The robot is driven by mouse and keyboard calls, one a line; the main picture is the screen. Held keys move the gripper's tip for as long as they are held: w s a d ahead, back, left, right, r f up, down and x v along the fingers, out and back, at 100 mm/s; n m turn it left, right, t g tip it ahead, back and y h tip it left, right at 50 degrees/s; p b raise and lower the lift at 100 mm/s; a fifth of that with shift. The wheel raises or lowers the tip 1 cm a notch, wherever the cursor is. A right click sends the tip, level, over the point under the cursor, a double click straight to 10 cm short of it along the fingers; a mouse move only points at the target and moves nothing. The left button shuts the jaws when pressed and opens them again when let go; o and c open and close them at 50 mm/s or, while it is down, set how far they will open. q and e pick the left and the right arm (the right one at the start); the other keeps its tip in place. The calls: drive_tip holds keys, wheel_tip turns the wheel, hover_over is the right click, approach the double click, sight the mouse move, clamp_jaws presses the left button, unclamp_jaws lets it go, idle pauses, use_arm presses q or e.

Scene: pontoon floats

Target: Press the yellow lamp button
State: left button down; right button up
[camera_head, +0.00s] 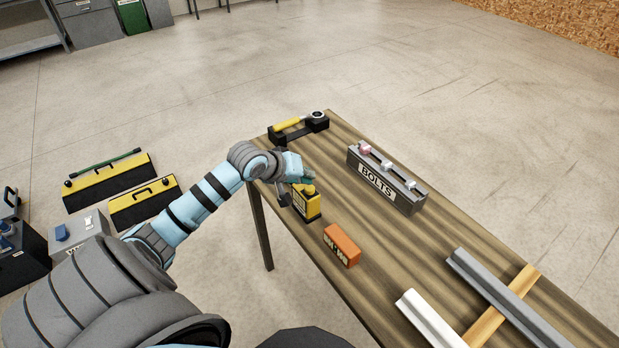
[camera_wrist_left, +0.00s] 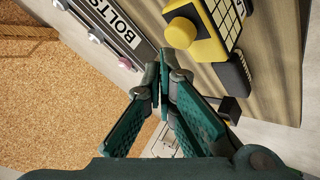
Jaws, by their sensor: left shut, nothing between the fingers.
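The yellow lamp (camera_head: 306,203) is a small boxy yellow and black unit standing on the wooden table near its left edge. In the left wrist view, the lamp body (camera_wrist_left: 215,40) fills the upper right, with a grid-like panel on it. Its round yellow button (camera_wrist_left: 180,33) sticks out toward the picture's middle. My left gripper (camera_wrist_left: 165,62) is shut and empty. Its fingertips show just below the button in that view; I cannot tell whether they touch it. In the head view my left wrist partly covers the area beside the lamp. My right gripper is not in view.
An orange box (camera_head: 342,246) stands near the lamp. A grey BOLTS rack (camera_head: 387,183) is to its right. A yellow-handled tool (camera_head: 290,124) rests in a black holder at the far end. Metal rails (camera_head: 500,295) and a wooden bar lie at the near end.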

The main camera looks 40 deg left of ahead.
sight(307, 187)
use_arm(q)
drive_tip(key=shift+f, duration=0.25)
drive_tip(key=shift+f, duration=0.5)
idle(0.8)
drive_tip(key=shift+r+p, duration=0.55)
drive_tip(key=shift+r, duration=0.3)
drive_tip(key=shift+r, duration=2.55)
